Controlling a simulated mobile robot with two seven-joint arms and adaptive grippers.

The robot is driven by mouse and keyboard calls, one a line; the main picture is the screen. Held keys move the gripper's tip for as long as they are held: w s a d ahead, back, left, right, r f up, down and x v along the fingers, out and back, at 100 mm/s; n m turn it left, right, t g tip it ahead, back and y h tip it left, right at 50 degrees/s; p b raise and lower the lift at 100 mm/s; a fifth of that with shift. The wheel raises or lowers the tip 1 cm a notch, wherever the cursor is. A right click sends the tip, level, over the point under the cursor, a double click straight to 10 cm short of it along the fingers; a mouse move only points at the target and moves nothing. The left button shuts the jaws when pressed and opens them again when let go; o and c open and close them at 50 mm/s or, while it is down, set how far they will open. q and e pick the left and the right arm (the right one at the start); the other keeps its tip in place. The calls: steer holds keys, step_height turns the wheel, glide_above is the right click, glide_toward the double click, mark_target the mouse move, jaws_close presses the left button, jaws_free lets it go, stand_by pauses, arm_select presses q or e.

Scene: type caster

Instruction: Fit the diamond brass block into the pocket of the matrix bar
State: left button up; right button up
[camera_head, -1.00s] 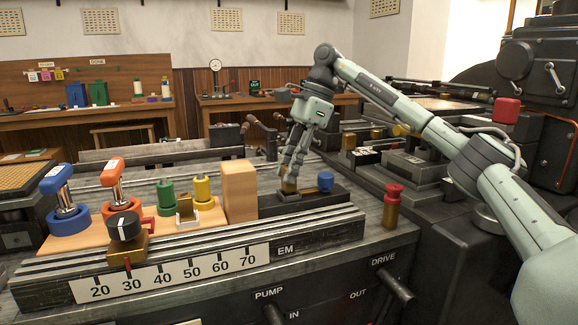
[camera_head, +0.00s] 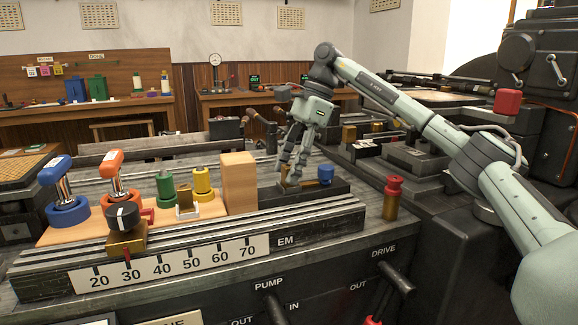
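A dark bar (camera_head: 335,191), which looks like the matrix bar, lies on the machine's bench right of a tan wooden block. A blue knob (camera_head: 325,174) stands at its right end. A small brass block (camera_head: 290,187) sits at the bar's upper face, partly covered by fingers; its diamond shape and the pocket are too small to make out. My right gripper (camera_head: 289,178) points down right over this block, its fingers seeming spread a little around the block's top. I cannot tell whether the block is seated. My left gripper is out of view.
The tan wooden block (camera_head: 239,183) stands close left of the bar. A red knob on a brass post (camera_head: 392,198) stands to the right. Orange (camera_head: 115,175) and blue (camera_head: 62,190) handles and green and yellow pegs stand at left. A number scale (camera_head: 170,264) runs along the front.

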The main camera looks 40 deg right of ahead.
steer(key=v, duration=1.2)
stand_by(0.5)
